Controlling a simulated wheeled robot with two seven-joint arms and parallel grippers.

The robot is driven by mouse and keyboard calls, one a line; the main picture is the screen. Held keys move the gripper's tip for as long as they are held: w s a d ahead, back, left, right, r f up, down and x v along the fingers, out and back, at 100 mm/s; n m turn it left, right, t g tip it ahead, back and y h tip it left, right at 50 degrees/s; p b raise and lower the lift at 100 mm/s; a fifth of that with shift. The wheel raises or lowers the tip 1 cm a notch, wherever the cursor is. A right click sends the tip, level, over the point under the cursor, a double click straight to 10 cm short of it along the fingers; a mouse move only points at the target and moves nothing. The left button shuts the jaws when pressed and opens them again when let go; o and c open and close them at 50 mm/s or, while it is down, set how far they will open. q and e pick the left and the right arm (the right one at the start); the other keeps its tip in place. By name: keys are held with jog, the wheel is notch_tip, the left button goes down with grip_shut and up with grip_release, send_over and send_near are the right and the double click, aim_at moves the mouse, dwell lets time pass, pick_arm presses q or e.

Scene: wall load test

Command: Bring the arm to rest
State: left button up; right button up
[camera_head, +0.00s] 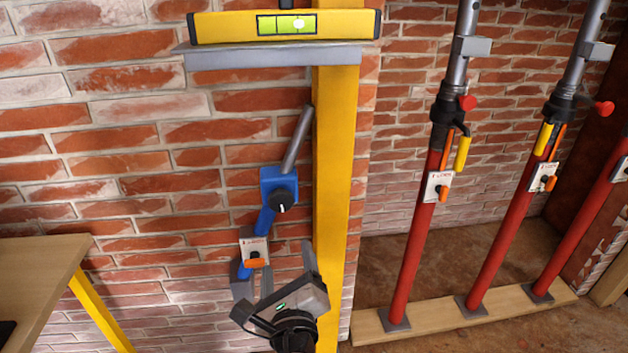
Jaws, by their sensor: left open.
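My left gripper (287,258) shows at the bottom centre, in front of the brick wall and the yellow post (337,160). Its two grey fingers point up and are apart, with nothing seen between them. Just above and to its left is a blue device (268,218) with a black knob, a grey rod slanting up right and a white label plate with an orange lever. The gripper overlaps its lower end in the picture; I cannot tell whether they touch. My right gripper is not in view.
A yellow spirit level (285,26) lies on a grey ledge (275,57) at the top. Red props (417,240) with grey upper tubes stand on a wooden sill (440,318) at the right. A wooden table (40,275) with a yellow leg is at the left.

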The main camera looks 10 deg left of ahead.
pick_arm(q)
jog(key=s+a+f+n+g+h, duration=0.1)
jog(key=s+a+f+n+g, duration=0.5)
jog(key=n, duration=0.3)
jog(key=s+a+f+n+g, duration=0.4)
jog(key=s+a+n+g, duration=0.1)
jog(key=s+n, duration=0.4)
jog(key=s+n+g+h, duration=0.35)
jog(key=s+n, duration=0.25)
jog(key=s, duration=0.3)
jog(key=w+d+f+m+t+h, duration=0.1)
jog(key=w+d+f+t+h, duration=0.2)
jog(key=w+d+t, duration=0.3)
jog(key=shift+w+f+t, duration=0.25)
jog(key=shift+f+t, duration=0.6)
jog(key=shift+a, duration=0.1)
